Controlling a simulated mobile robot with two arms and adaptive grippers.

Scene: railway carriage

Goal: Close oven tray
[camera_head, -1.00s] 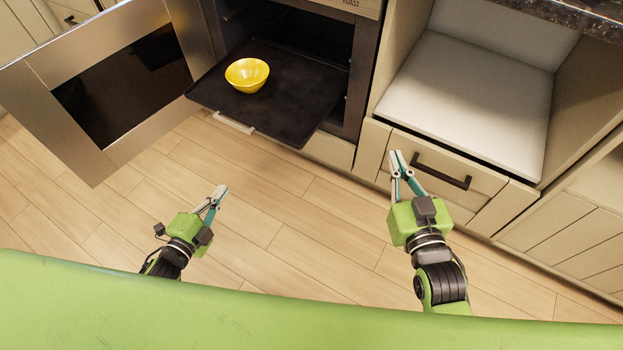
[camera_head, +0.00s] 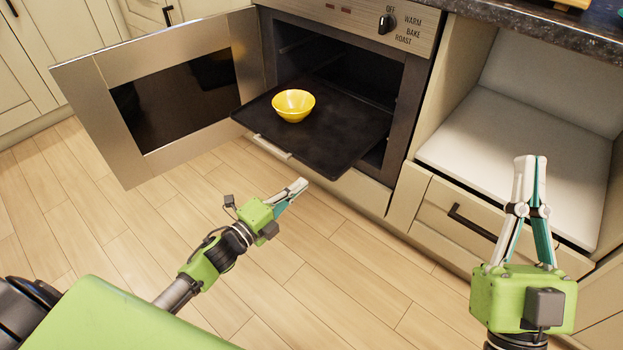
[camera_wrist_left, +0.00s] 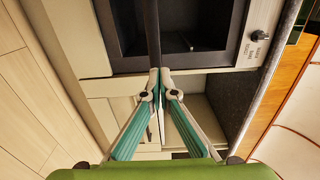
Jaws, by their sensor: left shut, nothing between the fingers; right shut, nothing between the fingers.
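The black oven tray (camera_head: 338,138) is pulled partly out of the oven (camera_head: 357,72) and juts out past its front. A yellow bowl (camera_head: 293,106) stands upright on the tray, towards its left side. The oven door (camera_head: 175,92) hangs wide open to the left. My left gripper (camera_head: 301,185) is shut and empty, in front of and below the tray, apart from it. In the left wrist view its fingertips (camera_wrist_left: 159,72) meet with nothing between them. My right gripper (camera_head: 530,160) is shut and empty, in front of the open cabinet to the right.
An open cabinet with a white shelf (camera_head: 520,150) stands right of the oven, above a drawer with a dark handle (camera_head: 471,221). A dark countertop (camera_head: 545,31) runs above. The wooden floor (camera_head: 330,250) between my arms is clear.

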